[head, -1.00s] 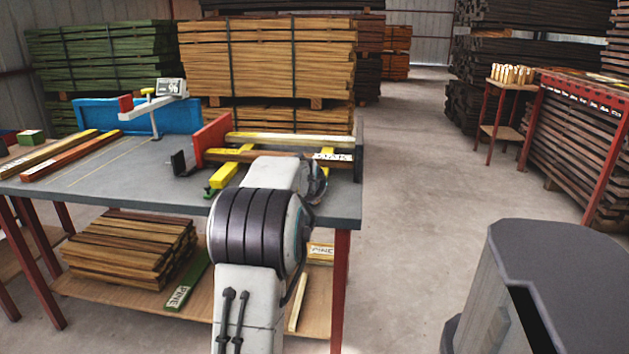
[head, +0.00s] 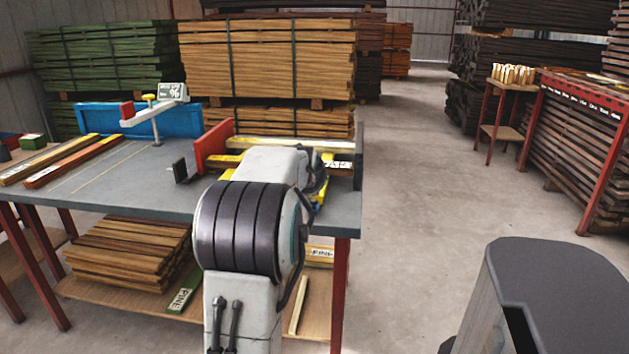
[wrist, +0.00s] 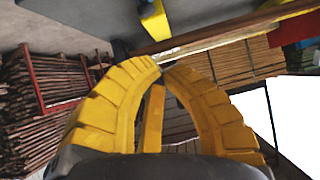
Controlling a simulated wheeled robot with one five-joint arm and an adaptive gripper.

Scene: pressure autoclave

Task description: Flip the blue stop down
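A blue upright panel (head: 180,120) stands at the back left edge of the grey table (head: 120,188); it is the clearest blue part there. I cannot tell whether it is the blue stop. A red upright plate (head: 213,145) stands to its right, beside boards on yellow supports. In the head view, my arm covers much of those supports and hides most of my gripper. In the wrist view, my gripper (wrist: 161,65) has its yellow fingertips together, with a wooden board (wrist: 215,33) just beyond. No blue part shows between the fingers.
A small display (head: 172,92) on a stand is in front of the blue panel. Loose boards (head: 70,160) lie on the table's left.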

